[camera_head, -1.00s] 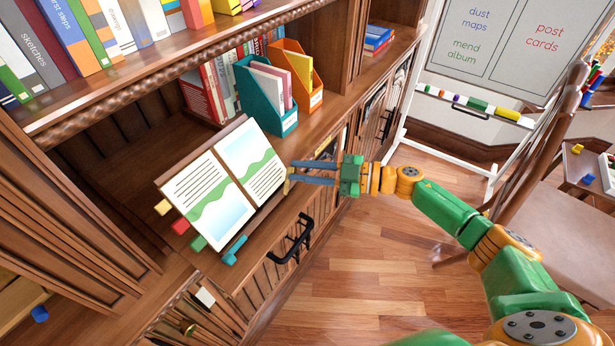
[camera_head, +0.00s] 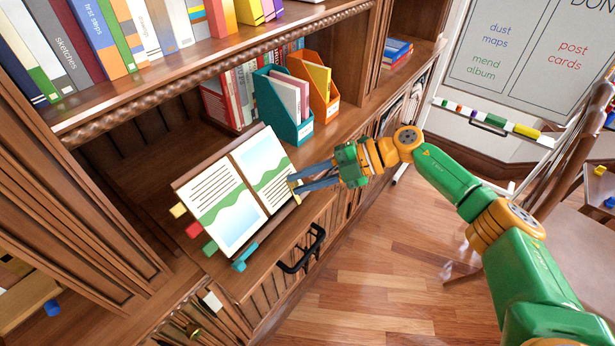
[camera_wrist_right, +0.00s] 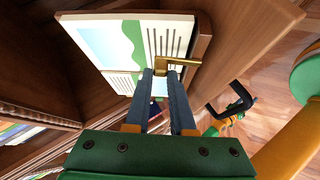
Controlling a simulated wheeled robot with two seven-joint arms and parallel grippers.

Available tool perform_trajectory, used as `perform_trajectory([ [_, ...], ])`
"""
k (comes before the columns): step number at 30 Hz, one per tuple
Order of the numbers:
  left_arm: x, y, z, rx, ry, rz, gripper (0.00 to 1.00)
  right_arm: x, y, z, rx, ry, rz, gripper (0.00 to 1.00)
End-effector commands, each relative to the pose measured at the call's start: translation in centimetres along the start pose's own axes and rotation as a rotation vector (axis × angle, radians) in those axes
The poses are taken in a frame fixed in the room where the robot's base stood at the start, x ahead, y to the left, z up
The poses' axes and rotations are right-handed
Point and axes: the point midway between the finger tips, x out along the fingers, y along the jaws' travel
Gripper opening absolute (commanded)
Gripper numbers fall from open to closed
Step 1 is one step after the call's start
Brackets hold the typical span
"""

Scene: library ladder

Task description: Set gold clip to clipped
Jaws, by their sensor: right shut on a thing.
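An open book (camera_head: 237,190) with a green and blue picture lies on a tilted wooden stand on the cabinet ledge. The gold clip (camera_head: 294,187) is at the book's right edge. In the right wrist view the gold clip (camera_wrist_right: 180,62) is a thin bar with a short upright arm, beside the striped text of the page. My right gripper (camera_head: 296,183) reaches in from the right, its fingertips at the clip. In the wrist view the fingertips (camera_wrist_right: 166,74) are close together on the clip's left end, partly hiding it. My left gripper is not in view.
A black drawer handle (camera_head: 302,250) is below. Teal (camera_head: 288,115) and orange (camera_head: 318,82) file holders stand behind. The floor at right is open, with a chair beyond.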

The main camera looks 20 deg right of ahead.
Motion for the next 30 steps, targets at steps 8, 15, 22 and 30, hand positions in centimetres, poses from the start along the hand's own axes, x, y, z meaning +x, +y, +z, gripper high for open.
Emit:
perform_trajectory([
  [8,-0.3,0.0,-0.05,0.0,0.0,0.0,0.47,0.25,-0.05,-0.36,-0.068,0.002,-0.051,0.0],
  [15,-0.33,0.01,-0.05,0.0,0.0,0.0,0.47,0.33,-0.11,-0.42,-0.084,0.002,-0.062,0.0],
  [22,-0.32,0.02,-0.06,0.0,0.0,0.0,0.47,0.35,-0.15,-0.42,-0.084,0.003,-0.063,0.0],
  [30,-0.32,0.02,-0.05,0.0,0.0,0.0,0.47,0.33,-0.09,-0.42,-0.083,0.002,-0.062,0.53],
])
